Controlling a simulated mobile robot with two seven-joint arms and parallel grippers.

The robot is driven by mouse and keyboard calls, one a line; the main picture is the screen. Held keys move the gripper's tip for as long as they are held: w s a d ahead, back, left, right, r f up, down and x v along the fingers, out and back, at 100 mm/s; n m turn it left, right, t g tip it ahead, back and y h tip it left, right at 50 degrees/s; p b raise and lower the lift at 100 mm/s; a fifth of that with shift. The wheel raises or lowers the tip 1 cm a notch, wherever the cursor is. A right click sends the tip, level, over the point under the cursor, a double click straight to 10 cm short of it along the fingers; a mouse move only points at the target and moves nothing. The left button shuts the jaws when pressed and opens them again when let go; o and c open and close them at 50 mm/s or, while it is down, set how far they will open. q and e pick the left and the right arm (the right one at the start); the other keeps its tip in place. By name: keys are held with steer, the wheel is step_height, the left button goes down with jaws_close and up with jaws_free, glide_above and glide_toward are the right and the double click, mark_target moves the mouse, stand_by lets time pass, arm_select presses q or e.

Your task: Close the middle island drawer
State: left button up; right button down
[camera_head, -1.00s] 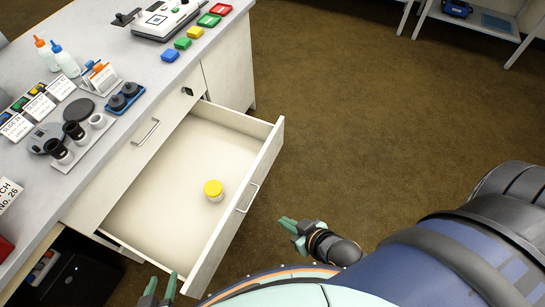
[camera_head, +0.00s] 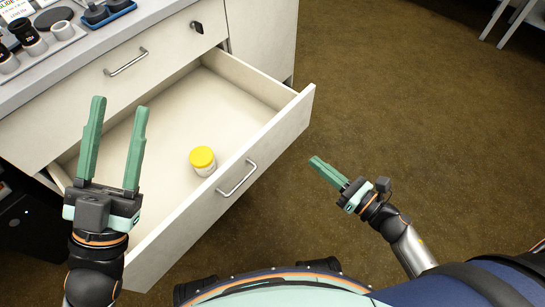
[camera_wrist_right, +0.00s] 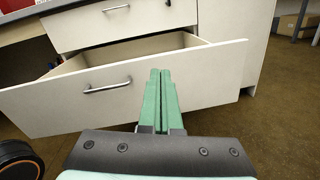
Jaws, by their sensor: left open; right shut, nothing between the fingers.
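The middle island drawer (camera_head: 272,139) is pulled well out of the white island in the head view. A jar with a yellow lid (camera_head: 203,161) stands inside it. The drawer's front has a metal handle (camera_head: 237,178); the front and handle also show in the right wrist view (camera_wrist_right: 108,87). My left gripper (camera_head: 117,104) is open and empty, in front of the drawer's left part in the head view. My right gripper (camera_head: 314,161) is shut and empty, to the right of the drawer front, with a visible gap. In the right wrist view its fingers (camera_wrist_right: 159,72) overlap the front's right half.
A closed upper drawer with a handle (camera_head: 125,62) and a lock (camera_head: 196,27) sits above the open one.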

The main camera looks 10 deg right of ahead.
step_height(320, 180, down, 2)
steer(key=n+y+b, duration=0.1)
steer(key=n, duration=0.2)
arm_select(q)
steer(key=s+m+h, duration=0.1)
steer(key=s+m+h+b, duration=0.1)
steer(key=shift+d+f+h, duration=0.2)
steer(key=shift+f+h, duration=0.1)
arm_select(e)
steer(key=n, duration=0.1)
glide_toward(263, 136)
steer(key=shift+g, duration=0.4)
steer(key=x, duration=0.6)
steer(key=shift+w+a+r, duration=0.15)
steer(key=shift+w+r, duration=0.25)
arm_select(q)
steer(key=shift+a, duration=0.1)
